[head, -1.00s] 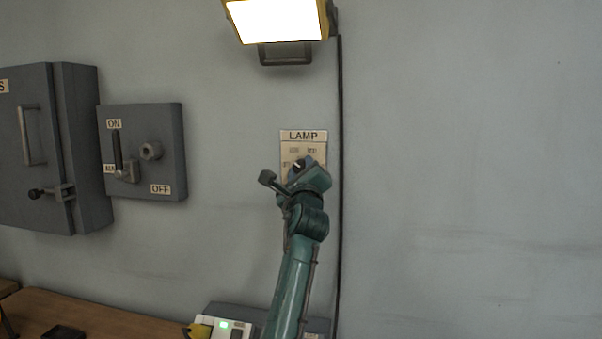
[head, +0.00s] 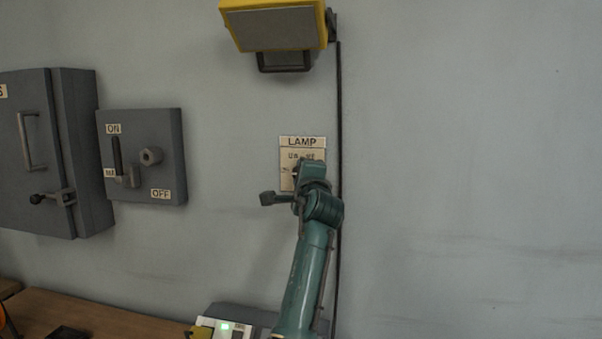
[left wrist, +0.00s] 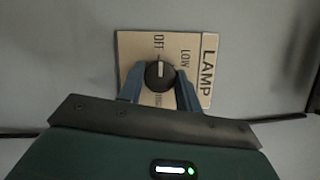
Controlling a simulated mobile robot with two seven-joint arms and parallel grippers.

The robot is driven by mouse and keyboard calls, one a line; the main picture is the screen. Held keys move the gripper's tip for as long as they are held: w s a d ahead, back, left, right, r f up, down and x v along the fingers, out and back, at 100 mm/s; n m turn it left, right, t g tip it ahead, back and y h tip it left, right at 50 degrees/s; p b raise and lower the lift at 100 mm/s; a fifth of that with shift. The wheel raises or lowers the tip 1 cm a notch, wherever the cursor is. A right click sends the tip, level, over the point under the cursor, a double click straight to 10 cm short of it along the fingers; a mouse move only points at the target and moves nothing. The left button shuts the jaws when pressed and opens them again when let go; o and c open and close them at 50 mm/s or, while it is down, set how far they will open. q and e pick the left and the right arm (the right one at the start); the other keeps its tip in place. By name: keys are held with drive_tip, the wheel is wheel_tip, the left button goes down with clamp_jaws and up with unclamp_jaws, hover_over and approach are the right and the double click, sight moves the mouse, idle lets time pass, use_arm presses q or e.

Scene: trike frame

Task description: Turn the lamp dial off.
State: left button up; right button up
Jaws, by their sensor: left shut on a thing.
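The lamp dial (left wrist: 161,76) is a round black knob with a white pointer line on a beige plate labelled LAMP (head: 302,142). In the left wrist view the pointer is at the OFF mark; LOW is beside it and another mark is partly hidden. My left gripper (head: 302,171) is shut on the dial, with one blue finger on each side of it. In the head view the gripper hides most of the dial. The yellow-framed lamp (head: 277,29) above has a dark grey face and is unlit. My right gripper is not in view.
A grey switch box (head: 170,135) with ON and OFF labels and a lever is on the wall to the left, beside a larger grey cabinet (head: 35,110). A cable (head: 339,100) runs down the wall right of the plate. A wooden bench (head: 100,319) is below.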

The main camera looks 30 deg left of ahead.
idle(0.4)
use_arm(q)
drive_tip(key=o, duration=1)
drive_tip(key=r+b+v, duration=0.1)
drive_tip(key=b+v, duration=0.2)
drive_tip(key=v, duration=1)
drive_tip(key=shift+f, duration=0.45)
drive_tip(key=shift+s, duration=0.1)
